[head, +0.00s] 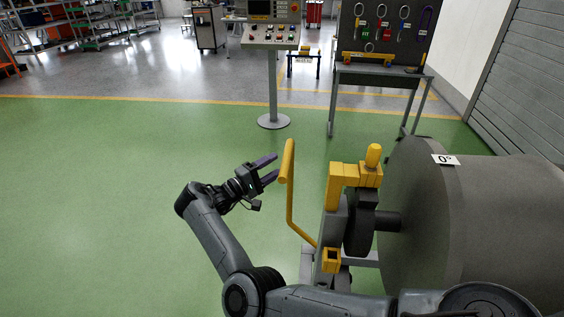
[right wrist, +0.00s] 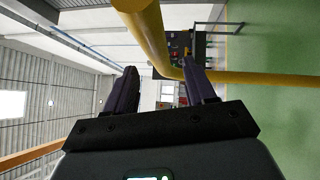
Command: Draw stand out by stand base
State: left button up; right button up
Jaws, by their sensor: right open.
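The stand carries a yellow bent handle (head: 290,200), with an upright bar at the top and a slanting rod down to a yellow socket (head: 331,262). Its grey base (head: 307,265) is partly hidden behind my arm. My right gripper (head: 276,167) is open and empty, just left of the handle's upright bar, fingers pointing at it. In the right wrist view the yellow handle (right wrist: 150,35) crosses just beyond the fingertips (right wrist: 160,72); I cannot tell whether they touch. My left gripper is not in view.
A large grey cylinder (head: 470,220) marked 0° sits on the right, joined by a shaft to the stand's yellow clamp (head: 352,180). A control console (head: 272,60) and a tool board table (head: 380,75) stand behind. Green floor (head: 90,200) is clear on the left.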

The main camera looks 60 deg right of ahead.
jog(key=b+v, duration=0.1)
jog(key=v, duration=0.3)
jog(key=shift+w+a, duration=0.15)
jog(key=shift+a, duration=0.05)
dwell(0.3)
